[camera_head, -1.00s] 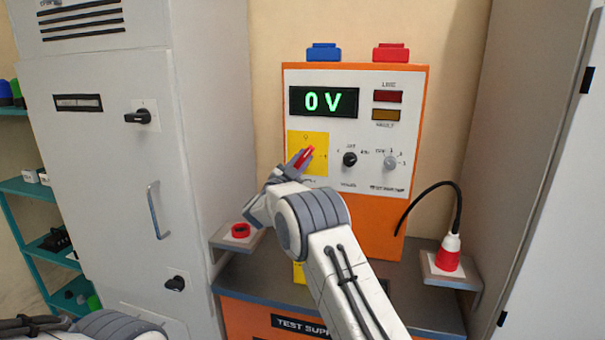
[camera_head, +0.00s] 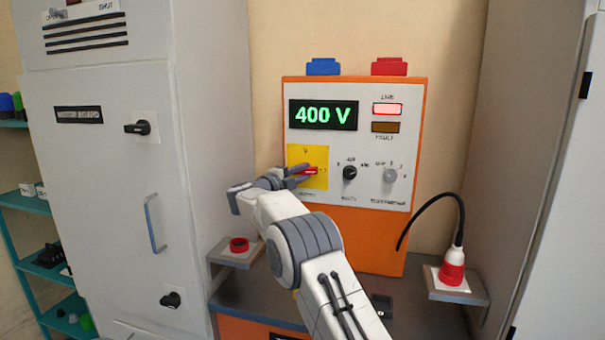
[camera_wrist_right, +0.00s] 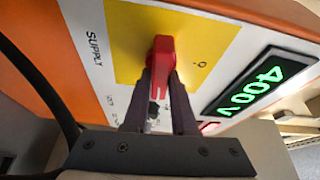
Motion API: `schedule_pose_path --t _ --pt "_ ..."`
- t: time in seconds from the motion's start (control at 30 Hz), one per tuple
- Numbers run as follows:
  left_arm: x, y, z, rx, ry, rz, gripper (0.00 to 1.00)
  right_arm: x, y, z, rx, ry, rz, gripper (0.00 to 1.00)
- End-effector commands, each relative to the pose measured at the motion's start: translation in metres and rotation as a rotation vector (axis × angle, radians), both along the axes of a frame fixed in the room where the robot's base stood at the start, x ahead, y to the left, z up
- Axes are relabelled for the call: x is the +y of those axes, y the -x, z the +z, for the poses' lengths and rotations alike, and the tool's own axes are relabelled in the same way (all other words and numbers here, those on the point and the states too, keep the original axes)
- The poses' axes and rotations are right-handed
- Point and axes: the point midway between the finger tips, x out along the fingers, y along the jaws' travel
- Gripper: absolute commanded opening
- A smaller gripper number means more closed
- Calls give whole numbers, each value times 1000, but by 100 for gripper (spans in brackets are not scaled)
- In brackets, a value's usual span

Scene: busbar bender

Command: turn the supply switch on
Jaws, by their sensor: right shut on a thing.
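The supply switch is a red handle (camera_head: 311,171) on a yellow plate (camera_head: 318,156) at the left of the orange test unit's white panel. In the head view the handle lies about level. My right gripper (camera_head: 303,172) is shut on it, coming in from the left. In the right wrist view the red handle (camera_wrist_right: 162,65) sits between the two dark fingers (camera_wrist_right: 160,90), beside the word SUPPLY. The green display (camera_head: 323,114) reads 400 V, and the line lamp (camera_head: 387,109) is lit pale pink. The fault lamp (camera_head: 385,127) is dark. My left gripper is not in view.
A black knob (camera_head: 349,173) and a grey knob (camera_head: 390,175) sit right of the switch. A red-and-white plug (camera_head: 453,267) with a black cable stands on the right shelf. A red ring (camera_head: 239,245) is on the left shelf. A grey cabinet (camera_head: 110,200) stands left.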

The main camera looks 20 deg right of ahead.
Motion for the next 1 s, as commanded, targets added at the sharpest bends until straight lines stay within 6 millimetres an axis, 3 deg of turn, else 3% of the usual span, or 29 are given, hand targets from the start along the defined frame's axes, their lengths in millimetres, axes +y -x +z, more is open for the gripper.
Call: schedule_pose_path --t 0.77,0.8,0.87,1.0 --pt "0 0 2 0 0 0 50 -1 0 0 -60 -89 -2 0" --pt "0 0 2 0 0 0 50 -1 0 0 -60 -89 -2 33" --pt "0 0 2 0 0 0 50 -1 0 0 -60 -89 -2 55" --pt "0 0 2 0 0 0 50 -1 0 0 -59 -87 -2 55"
